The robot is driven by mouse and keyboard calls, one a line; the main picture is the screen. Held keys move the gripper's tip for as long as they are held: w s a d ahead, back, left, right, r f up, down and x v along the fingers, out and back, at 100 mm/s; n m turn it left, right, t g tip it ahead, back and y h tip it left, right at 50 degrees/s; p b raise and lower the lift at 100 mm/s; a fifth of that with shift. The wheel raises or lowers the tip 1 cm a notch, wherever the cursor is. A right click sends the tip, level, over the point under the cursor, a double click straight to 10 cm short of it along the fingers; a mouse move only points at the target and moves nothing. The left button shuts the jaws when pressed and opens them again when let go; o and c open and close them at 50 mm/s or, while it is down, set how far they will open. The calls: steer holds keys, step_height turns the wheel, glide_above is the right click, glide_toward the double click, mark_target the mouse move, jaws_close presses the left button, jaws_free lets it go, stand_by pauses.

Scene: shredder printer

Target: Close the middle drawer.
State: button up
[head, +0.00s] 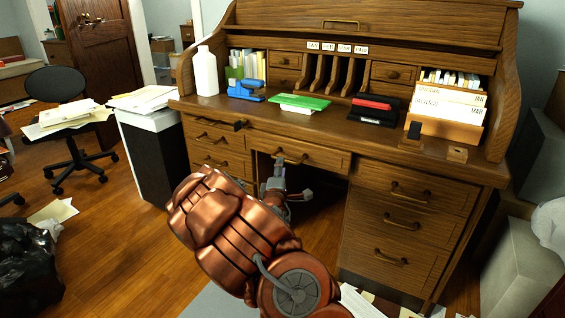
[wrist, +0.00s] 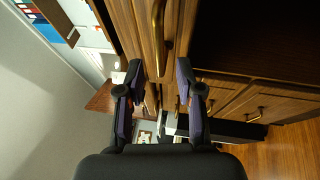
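The wooden roll-top desk (head: 330,130) stands ahead in the head view. Its middle drawer (head: 318,159) is the wide one above the knee space, with a curved brass handle (head: 291,157). I cannot clearly tell how far this drawer stands out. My gripper (head: 278,168) is just in front of the drawer's left part, close to the handle. In the wrist view my gripper (wrist: 159,72) has its two fingers apart with nothing held between them. The brass handle (wrist: 158,22) lies ahead, in line with the gap between the fingertips. Contact with the drawer cannot be made out.
A right-hand stack of drawers (head: 400,223) and a left-hand stack (head: 215,140) flank the knee space. A black and white bin (head: 150,150) stands left of the desk. Papers (head: 360,302) lie on the floor in front.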

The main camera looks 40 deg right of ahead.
steer(key=shift+b+x, duration=0.45)
steer(key=shift+x, duration=1.7)
jaws_close()
